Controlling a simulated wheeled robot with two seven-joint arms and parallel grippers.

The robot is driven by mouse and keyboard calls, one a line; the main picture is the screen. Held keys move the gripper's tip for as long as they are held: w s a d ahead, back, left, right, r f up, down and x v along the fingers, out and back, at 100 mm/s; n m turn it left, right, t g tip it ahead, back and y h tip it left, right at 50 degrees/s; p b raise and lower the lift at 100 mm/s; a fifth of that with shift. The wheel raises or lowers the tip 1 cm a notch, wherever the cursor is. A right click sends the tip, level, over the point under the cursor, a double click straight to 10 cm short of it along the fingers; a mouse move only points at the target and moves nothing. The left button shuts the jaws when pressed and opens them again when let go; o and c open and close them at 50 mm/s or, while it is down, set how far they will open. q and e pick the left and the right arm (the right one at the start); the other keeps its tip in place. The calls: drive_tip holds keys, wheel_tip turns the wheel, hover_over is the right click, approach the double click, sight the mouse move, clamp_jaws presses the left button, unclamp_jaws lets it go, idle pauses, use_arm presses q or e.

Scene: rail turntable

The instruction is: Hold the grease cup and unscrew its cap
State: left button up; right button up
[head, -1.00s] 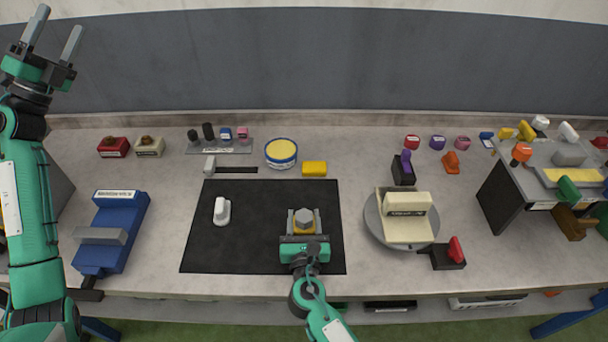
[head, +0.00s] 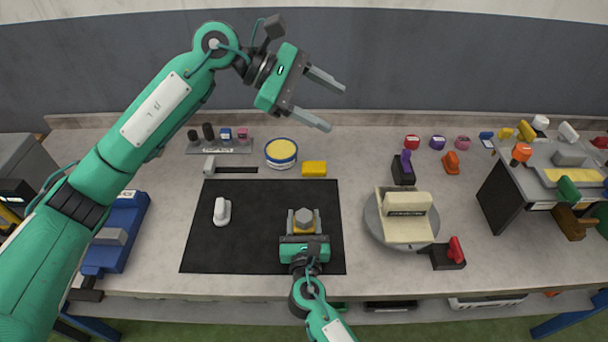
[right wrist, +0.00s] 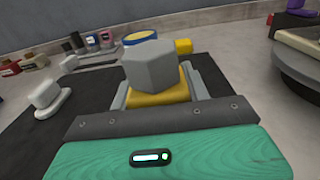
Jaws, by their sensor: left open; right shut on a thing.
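The grease cup has a yellow body (right wrist: 158,97) and a grey hexagonal cap (head: 304,214). It stands upright on the black mat (head: 250,252), right of the mat's middle. My right gripper (head: 304,226) is shut on the yellow body, one finger on each side, below the cap. In the right wrist view the cap (right wrist: 152,64) sits on top of the body and stands clear above the fingers. My left gripper (head: 328,102) is open and empty, raised above the back of the table, its fingers pointing right and slightly down.
A white handle-like piece (head: 222,211) lies on the mat's left. Behind the mat are a yellow block (head: 314,168) and a round blue-and-yellow tin (head: 281,153). A turntable (head: 375,226) bearing a cream block stands right of the mat. The mat's middle is clear.

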use_arm(q)
drive_tip(key=s+d+f+m+y, duration=0.2)
drive_tip(key=s+f+m+y, duration=0.25)
drive_tip(key=f, duration=0.25)
drive_tip(key=m+t+y, duration=0.1)
drive_tip(key=m+y, duration=0.6)
drive_tip(key=y, duration=0.1)
approach(304, 215)
drive_tip(key=shift+n, duration=0.25)
drive_tip(key=f, duration=0.8)
drive_tip(key=shift+s+a+f, duration=0.15)
drive_tip(key=shift+s+f, duration=0.05)
drive_tip(key=shift+f, duration=0.2)
drive_tip(key=c, duration=1.1)
drive_tip(key=n, duration=0.6)
drive_tip(key=n, duration=0.6)
